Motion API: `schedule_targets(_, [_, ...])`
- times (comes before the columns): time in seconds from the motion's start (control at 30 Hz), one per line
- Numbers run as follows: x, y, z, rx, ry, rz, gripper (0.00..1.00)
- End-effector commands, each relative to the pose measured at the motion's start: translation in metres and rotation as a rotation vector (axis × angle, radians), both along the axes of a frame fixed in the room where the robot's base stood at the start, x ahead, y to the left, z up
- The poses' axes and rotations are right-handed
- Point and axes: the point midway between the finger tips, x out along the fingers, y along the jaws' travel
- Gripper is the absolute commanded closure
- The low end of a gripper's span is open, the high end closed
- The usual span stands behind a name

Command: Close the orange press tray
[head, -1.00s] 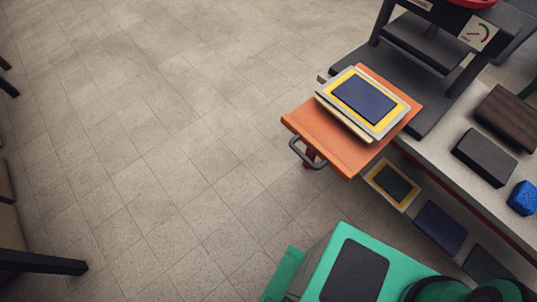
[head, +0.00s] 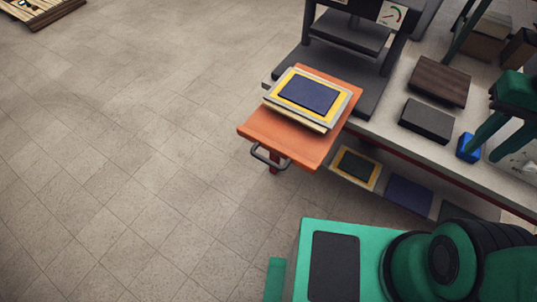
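The orange press tray (head: 262,130) is pulled out from under the dark press (head: 365,85), jutting past the bench's left edge. A dark curved handle (head: 268,158) is on its near left end. A stack of framed boards with a blue panel on top (head: 308,95) lies on the tray. My green gripper (head: 483,152) shows at the right edge, partly cut off. Its two fingers are apart, pointing down over the bench near the blue block. It is well to the right of the tray and not touching it. I see nothing held between the fingers.
The bench (head: 385,130) carries a brown block (head: 440,80), a dark grey block (head: 427,120) and a blue block (head: 467,148). Framed panels (head: 358,168) show low along its near side. A wooden pallet (head: 35,12) lies far left. The floor left of the tray is clear.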

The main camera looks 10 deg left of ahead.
Motion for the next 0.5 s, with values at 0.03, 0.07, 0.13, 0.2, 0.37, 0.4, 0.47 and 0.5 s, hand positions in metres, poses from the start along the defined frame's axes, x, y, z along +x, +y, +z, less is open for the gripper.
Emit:
schedule_targets(0.03, [0.015,0.016,-0.001,-0.014,0.006,0.082,0.71])
schedule_targets(0.07, [0.023,0.025,-0.002,-0.023,0.006,0.126,0.71])
schedule_targets(0.13, [0.040,0.048,-0.004,-0.041,0.006,0.227,0.71])
schedule_targets(0.2, [0.055,0.074,-0.006,-0.058,0.004,0.330,0.71])
schedule_targets(0.37, [0.079,0.143,-0.014,-0.092,-0.003,0.567,0.71])
schedule_targets(0.4, [0.082,0.163,-0.017,-0.098,-0.007,0.627,0.71])
schedule_targets(0.47, [0.084,0.193,-0.021,-0.109,-0.010,0.717,0.71])
schedule_targets(0.5, [0.085,0.213,-0.024,-0.115,-0.015,0.775,0.71])
